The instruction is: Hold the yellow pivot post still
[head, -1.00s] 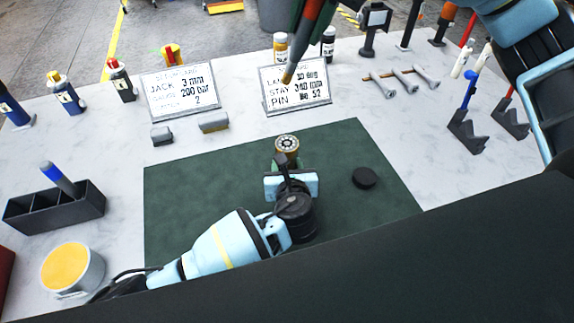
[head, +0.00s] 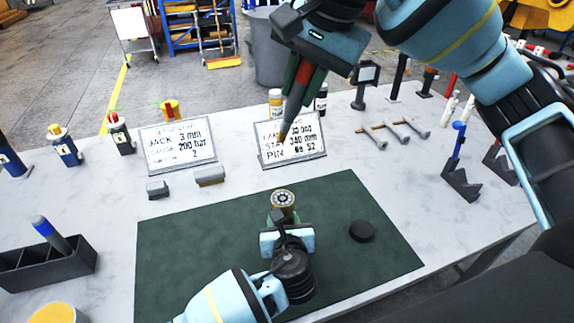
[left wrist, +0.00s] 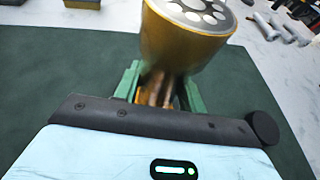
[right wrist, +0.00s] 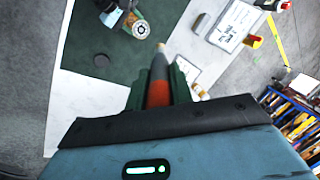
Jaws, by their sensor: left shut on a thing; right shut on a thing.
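The yellow pivot post (head: 283,198) stands over the green mat (head: 180,240), its round top with a ring of holes facing up. In the left wrist view the post (left wrist: 185,38) is wide above and narrower below. My left gripper (head: 279,217) is shut on its narrow lower part, with green fingers on both sides (left wrist: 160,92). The post's foot is hidden. My right gripper (head: 302,72) is shut on a grey-and-red tapered tool (head: 292,112), held point down above the table near the right sign. The tool (right wrist: 159,75) also shows in the right wrist view.
A black disc (head: 361,231) lies on the mat right of the post. Two signs (head: 178,146) (head: 291,140) and two small grey blocks (head: 210,175) stand behind the mat. A black compartment holder (head: 45,262) is at left; grey stands (head: 460,182) are at right.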

